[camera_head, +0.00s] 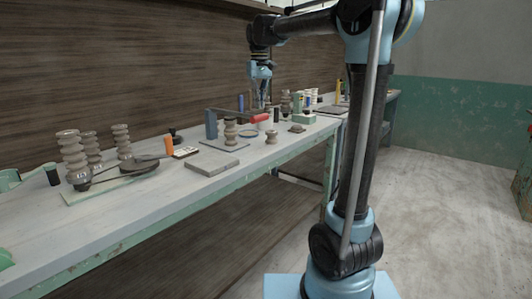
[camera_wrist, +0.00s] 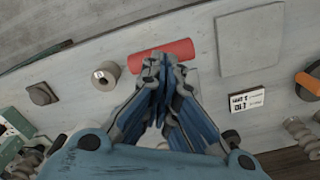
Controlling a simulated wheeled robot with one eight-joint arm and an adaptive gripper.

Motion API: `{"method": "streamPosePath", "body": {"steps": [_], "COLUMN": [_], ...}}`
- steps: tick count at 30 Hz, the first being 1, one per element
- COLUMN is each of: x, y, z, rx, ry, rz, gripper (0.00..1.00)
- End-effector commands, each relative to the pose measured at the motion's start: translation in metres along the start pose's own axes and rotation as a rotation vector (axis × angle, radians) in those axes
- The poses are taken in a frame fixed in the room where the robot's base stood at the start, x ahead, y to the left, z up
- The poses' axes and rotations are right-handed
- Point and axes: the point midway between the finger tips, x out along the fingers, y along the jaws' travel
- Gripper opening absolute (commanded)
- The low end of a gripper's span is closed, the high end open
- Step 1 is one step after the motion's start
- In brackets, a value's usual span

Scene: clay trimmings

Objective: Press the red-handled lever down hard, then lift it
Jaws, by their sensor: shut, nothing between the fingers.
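The lever's red handle (camera_head: 260,118) is over the far part of the workbench, at the end of a dark bar beside a grey-blue post (camera_head: 211,125). In the wrist view the red handle (camera_wrist: 140,60) is a horizontal cylinder near the top middle. My gripper (camera_head: 263,103) points down close above the handle in the head view. In the wrist view my gripper (camera_wrist: 162,62) has its fingertips together, empty, overlapping the handle's lower edge. I cannot tell whether they touch it. The lever's bar is hidden behind the fingers in the wrist view.
A ribbed beige spool (camera_head: 230,131) stands on a plate near the post. A grey slab (camera_head: 211,163) lies on the bench (camera_head: 120,209). A hollow round piece (camera_wrist: 105,76) is left of the handle.

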Motion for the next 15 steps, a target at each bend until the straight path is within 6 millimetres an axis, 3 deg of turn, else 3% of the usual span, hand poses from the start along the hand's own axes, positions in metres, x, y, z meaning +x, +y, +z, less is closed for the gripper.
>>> {"method": "streamPosePath", "body": {"steps": [15], "x": [-0.033], "y": [0.000], "z": [0.000], "rx": [0.000], "ry": [0.000], "rz": [0.000], "gripper": [0.00]}}
